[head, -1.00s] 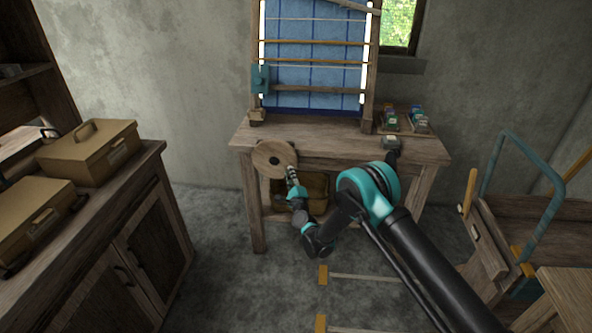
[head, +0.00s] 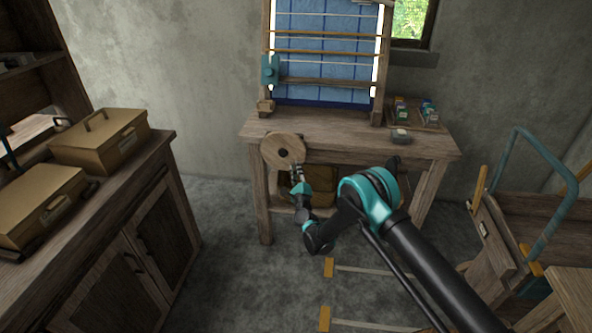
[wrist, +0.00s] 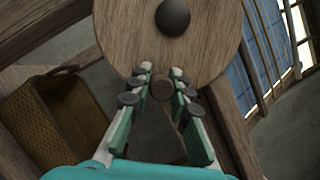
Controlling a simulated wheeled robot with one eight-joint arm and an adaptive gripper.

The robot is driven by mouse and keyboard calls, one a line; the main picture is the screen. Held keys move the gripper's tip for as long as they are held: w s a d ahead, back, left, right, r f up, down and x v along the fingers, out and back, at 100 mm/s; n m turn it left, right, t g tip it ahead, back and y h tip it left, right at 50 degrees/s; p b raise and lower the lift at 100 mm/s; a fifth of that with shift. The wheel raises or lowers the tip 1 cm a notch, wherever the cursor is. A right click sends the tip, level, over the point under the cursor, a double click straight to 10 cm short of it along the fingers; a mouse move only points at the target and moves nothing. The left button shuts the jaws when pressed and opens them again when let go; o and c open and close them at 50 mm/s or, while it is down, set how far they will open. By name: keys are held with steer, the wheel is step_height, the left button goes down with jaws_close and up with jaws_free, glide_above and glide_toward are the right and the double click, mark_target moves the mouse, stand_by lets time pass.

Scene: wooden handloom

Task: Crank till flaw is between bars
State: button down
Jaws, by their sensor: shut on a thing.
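A round wooden crank disc (head: 270,147) with a dark hub sits at the left front of the loom table. My gripper (head: 297,170) is at the disc's lower right rim. The blue cloth (head: 320,70) hangs in the upright loom frame. Two yellow bars, an upper one (head: 325,34) and a lower one (head: 325,53), cross it. I cannot make out a flaw on the cloth.
A teal block (head: 269,71) is on the loom's left post. Small coloured items (head: 428,111) stand in a tray at the table's right. A cabinet with tan boxes (head: 100,140) is at left. A cart with a blue handle (head: 553,225) is at right.

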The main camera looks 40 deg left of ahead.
steer(key=c, duration=1.4)
jaws_free()
steer(key=shift+w+d, duration=0.1)
steer(key=v, duration=0.7)
steer(key=shift+d, duration=0.25)
steer(key=shift+s+f, duration=0.2)
